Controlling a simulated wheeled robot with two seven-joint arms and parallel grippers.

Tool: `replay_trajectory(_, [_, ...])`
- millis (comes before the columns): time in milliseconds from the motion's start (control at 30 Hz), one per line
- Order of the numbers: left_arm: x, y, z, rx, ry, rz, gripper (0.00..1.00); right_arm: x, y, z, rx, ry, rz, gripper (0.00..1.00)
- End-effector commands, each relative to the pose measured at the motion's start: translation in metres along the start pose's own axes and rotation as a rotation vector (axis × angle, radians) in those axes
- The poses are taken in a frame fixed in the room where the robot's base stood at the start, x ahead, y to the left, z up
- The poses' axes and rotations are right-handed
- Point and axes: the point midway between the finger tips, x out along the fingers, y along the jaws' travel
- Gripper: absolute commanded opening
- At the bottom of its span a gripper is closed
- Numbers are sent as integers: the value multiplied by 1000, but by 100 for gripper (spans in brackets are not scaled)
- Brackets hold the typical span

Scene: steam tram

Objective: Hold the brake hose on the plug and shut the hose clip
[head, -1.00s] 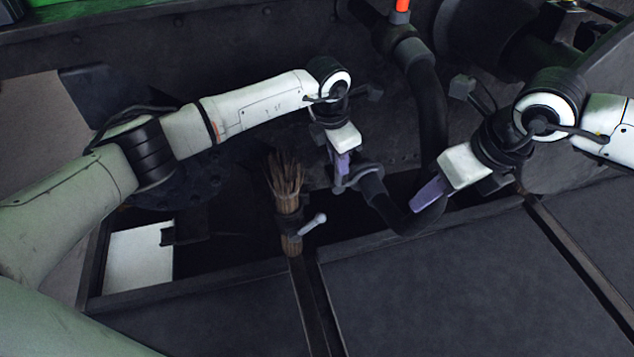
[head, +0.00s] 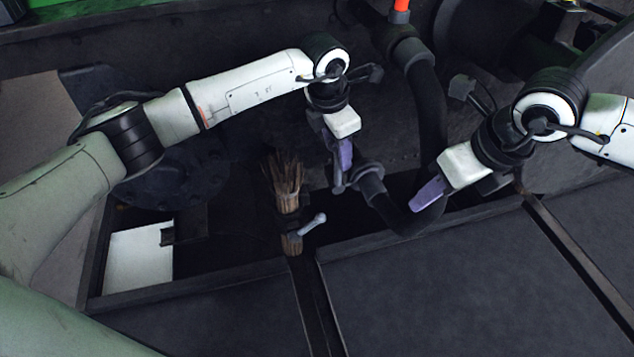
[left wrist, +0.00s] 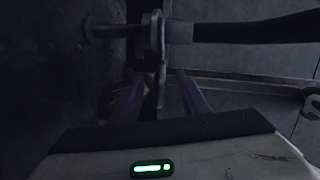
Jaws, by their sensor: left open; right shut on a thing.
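The black brake hose (head: 428,120) hangs from the top and bends left to the plug, beside a grey clip (head: 368,172). My right gripper (head: 428,195) is shut on the hose at its lower bend. My left gripper (head: 343,165) is open at the hose's left end. In the left wrist view the plug (left wrist: 105,30) is at left, the hose (left wrist: 255,28) at right, and the clip (left wrist: 157,35) between them. A thin part hangs from the clip between the open purple fingers of my left gripper (left wrist: 160,95). Whether they touch it is unclear.
A twig brush (head: 286,185) stands left of my left gripper, with a grey handle-like piece (head: 313,223) in front of it. A white sheet (head: 140,257) lies further left in the dark recess. Dark floor panels (head: 440,280) in front are clear.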

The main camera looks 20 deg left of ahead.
Motion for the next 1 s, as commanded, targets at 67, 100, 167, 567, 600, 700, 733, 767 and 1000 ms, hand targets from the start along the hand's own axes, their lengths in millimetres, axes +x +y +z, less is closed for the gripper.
replay_trajectory(67, [-9,0,0,1,-1,1,42,-1,0,3,-4,-8,-2,3])
replay_trajectory(100, [-13,0,0,1,-1,1,42,-1,0,3,-4,-8,-2,3])
replay_trajectory(167, [-19,0,0,2,-2,1,42,-1,0,3,-4,-8,-2,3])
replay_trajectory(567, [-48,0,0,1,0,0,42,-1,0,3,-4,-8,-2,3])
replay_trajectory(600, [-49,0,0,1,1,0,42,-1,0,3,-4,-8,-2,3])
replay_trajectory(700, [-49,0,0,1,1,0,42,-1,0,3,-5,-8,-2,3])
replay_trajectory(733, [-48,0,0,1,1,0,42,-1,0,3,-5,-8,-2,3])
replay_trajectory(767, [-48,0,0,1,1,0,42,-1,0,3,-5,-8,-2,3])
replay_trajectory(1000, [-48,0,0,1,1,0,42,0,0,1,-2,-4,-2,59])
